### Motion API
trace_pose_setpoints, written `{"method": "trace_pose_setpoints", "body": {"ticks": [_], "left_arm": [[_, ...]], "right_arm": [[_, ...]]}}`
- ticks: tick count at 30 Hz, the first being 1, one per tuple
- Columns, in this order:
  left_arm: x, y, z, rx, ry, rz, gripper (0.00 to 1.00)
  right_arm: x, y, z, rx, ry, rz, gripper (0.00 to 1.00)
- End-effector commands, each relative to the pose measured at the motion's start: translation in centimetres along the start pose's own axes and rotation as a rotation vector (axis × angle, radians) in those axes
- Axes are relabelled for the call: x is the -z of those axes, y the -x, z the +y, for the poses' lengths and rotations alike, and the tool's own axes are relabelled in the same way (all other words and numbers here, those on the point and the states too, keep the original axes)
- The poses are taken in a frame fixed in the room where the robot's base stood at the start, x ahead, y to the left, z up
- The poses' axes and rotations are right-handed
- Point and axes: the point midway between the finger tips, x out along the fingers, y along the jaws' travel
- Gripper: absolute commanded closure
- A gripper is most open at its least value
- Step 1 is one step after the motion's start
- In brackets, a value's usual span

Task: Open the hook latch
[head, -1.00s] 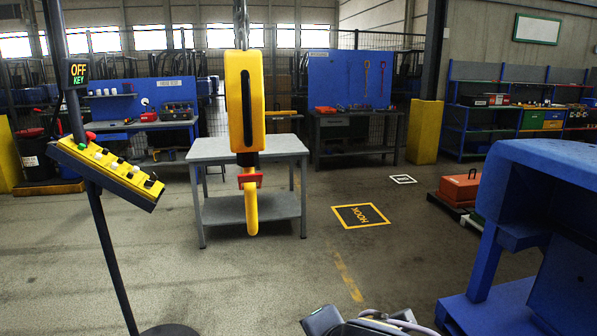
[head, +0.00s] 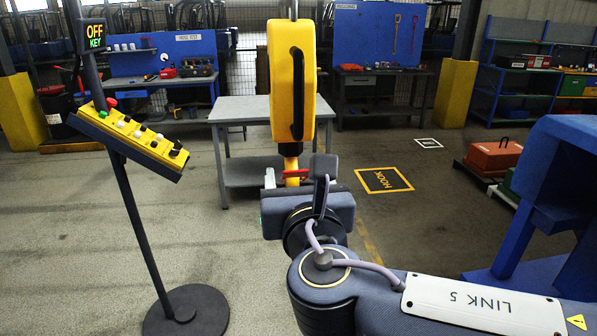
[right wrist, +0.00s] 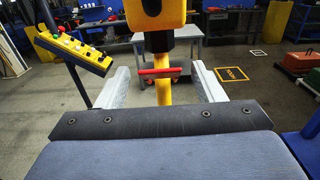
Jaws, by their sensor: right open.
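The yellow hoist block (head: 283,85) hangs upright from a chain in the middle of the head view. Below it is the red latch (head: 292,172) on the yellow hook; my right gripper (head: 297,168) hides the hook's lower part. In the right wrist view the red latch (right wrist: 158,72) lies crosswise on the yellow hook (right wrist: 163,92), between the two pale fingers of my right gripper (right wrist: 160,70). The fingers are apart, with a visible gap on each side of the hook. I cannot tell the exact depth between fingertips and latch. My left gripper is not in view.
A grey table (head: 240,108) is behind the hook. A blue fixture (head: 560,180) stands close at the right. Floor around the marked HOOK square (head: 384,180) is clear.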

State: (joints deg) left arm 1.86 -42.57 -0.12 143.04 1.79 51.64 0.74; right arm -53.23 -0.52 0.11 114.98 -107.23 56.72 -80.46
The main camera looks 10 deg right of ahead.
Motion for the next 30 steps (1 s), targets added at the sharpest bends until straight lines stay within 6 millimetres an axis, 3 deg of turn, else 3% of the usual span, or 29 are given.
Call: {"method": "trace_pose_setpoints", "body": {"ticks": [11, 24, 30], "left_arm": [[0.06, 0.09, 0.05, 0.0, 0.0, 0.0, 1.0], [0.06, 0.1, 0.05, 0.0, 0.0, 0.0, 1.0], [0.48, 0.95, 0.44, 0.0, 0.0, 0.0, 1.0]], "right_arm": [[0.05, -0.74, -0.02, 0.0, 0.0, 0.0, 0.4], [0.05, -0.71, -0.02, 0.0, 0.0, 0.0, 0.97], [-0.51, -0.83, -0.04, 0.001, 0.0, 0.018, 1.0]]}}
